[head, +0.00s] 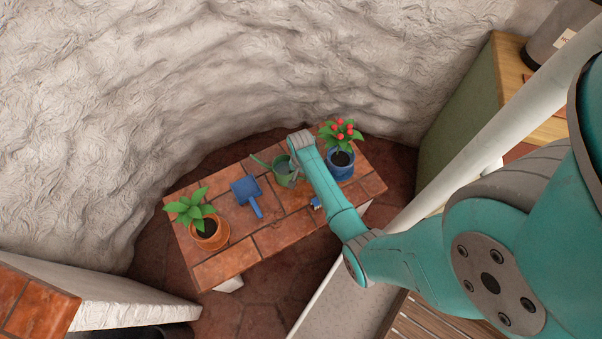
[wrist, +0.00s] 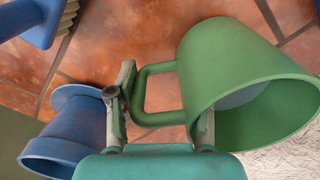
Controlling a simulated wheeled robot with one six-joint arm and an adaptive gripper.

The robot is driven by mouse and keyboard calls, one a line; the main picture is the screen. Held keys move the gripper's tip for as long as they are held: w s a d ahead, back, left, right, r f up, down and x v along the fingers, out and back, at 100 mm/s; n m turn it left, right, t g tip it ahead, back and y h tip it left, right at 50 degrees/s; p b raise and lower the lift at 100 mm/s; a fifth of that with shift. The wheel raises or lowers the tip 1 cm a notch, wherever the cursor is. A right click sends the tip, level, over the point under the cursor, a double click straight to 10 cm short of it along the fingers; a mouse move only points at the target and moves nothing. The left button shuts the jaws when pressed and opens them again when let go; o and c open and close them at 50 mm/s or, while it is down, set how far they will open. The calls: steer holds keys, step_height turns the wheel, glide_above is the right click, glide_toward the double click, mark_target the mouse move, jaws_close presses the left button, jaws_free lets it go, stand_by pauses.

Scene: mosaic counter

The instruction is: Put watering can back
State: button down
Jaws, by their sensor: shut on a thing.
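The green watering can (head: 284,174) is at the back middle of the tiled table, with its thin spout pointing left in the head view. My gripper (head: 297,158) comes down beside it and partly hides it. In the wrist view the can (wrist: 215,60) fills the right side, its open top towards the bottom of the picture. My gripper (wrist: 162,104) is shut on the can at its handle, one finger outside the loop and the other by the body. I cannot tell whether the can touches the table.
The tiled table (head: 228,268) holds a blue dustpan (head: 246,190), a small blue brush (head: 315,203), an orange potted plant (head: 210,240) and a red-flowered plant in a blue pot (head: 341,171). The blue pot (wrist: 75,130) is close to my left finger. A rough wall (head: 200,90) stands behind.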

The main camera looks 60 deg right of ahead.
steer(key=shift+f, duration=0.1)
steer(key=shift+c, duration=2.3)
jaws_free()
steer(key=shift+f, duration=0.1)
step_height(320, 180, up, 12)
steer(key=shift+r, duration=0.15)
steer(key=s+a+f+n+t+h, duration=0.2)
steer(key=s+a+n+t, duration=0.45)
steer(key=s+a, duration=0.7)
steer(key=s+a+r+n+t, duration=0.2)
steer(key=s+a+r, duration=0.1)
steer(key=r, duration=0.6)
steer(key=s+a+r+n+t+y, duration=0.1)
steer(key=s+a+r+n+t, duration=0.2)
steer(key=r, duration=0.7)
steer(key=s+a+r+n+t+y, duration=0.1)
steer(key=s+a+r+n+t, duration=0.2)
steer(key=s+r, duration=0.4)
step_height(320, 180, up, 2)
steer(key=shift+a+r, duration=0.15)
steer(key=shift+a, duration=0.35)
